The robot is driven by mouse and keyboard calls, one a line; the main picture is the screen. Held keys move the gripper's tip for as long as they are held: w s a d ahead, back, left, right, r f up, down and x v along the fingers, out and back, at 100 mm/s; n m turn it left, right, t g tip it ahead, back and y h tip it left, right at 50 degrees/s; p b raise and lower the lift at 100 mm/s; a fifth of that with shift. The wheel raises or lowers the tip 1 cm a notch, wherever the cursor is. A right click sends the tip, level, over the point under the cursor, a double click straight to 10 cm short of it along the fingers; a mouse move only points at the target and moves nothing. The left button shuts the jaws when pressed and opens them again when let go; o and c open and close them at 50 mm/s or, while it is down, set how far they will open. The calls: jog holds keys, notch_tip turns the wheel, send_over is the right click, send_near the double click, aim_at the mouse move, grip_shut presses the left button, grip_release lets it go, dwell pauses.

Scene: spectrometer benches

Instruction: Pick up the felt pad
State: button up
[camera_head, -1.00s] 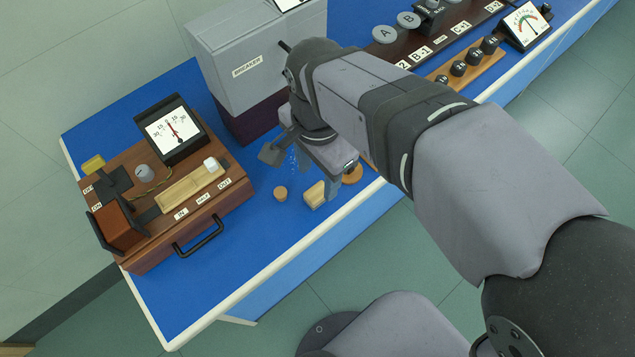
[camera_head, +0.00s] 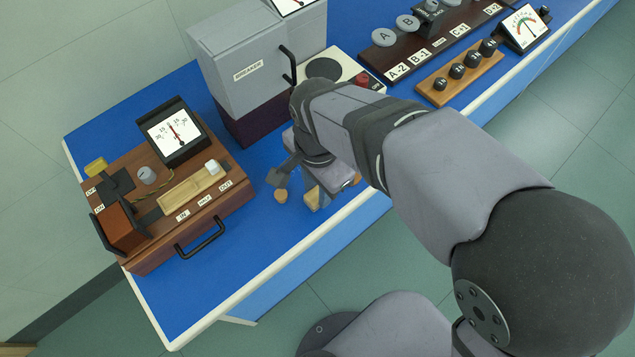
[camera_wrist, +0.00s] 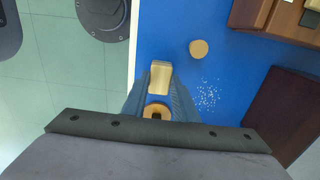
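A small pale block with a tan side, most likely the felt pad (camera_wrist: 160,77), lies on the blue bench top near its front edge. In the head view the same block (camera_head: 313,199) is partly hidden by my gripper (camera_head: 322,203). In the wrist view my gripper (camera_wrist: 160,88) is open, with its two blue-grey fingers low on either side of the block. I cannot tell whether they touch it. An orange-tan ring (camera_wrist: 156,109) lies close to the block, between the fingers in that view, partly hidden by my gripper.
A round cork-like piece (camera_wrist: 199,48) lies beside the block, near white specks (camera_wrist: 207,97). The wooden instrument box (camera_head: 150,255) with a black handle stands left. The grey breaker box (camera_head: 255,85) stands behind. The bench's white front edge (camera_head: 270,275) is close.

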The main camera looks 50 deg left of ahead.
aim_at(316, 189)
jog(key=shift+r, duration=0.1)
notch_tip(316, 189, up, 10)
jog(key=shift+b, duration=0.3)
dwell(0.5)
jog(key=shift+o, duration=0.7)
jog(key=shift+w+a+r+n+p, duration=0.15)
jog(key=shift+w+a+n+p, duration=0.15)
jog(key=shift+a+p, duration=0.25)
jog(key=shift+c, duration=0.2)
jog(key=w+a+f+n+p, duration=0.2)
jog(key=w+a+n+p, duration=0.4)
jog(key=p, duration=0.5)
jog(key=a+n, duration=0.2)
jog(key=a, duration=0.1)
jog(key=shift+w+f+p, duration=0.3)
jog(key=shift+w+p, duration=0.05)
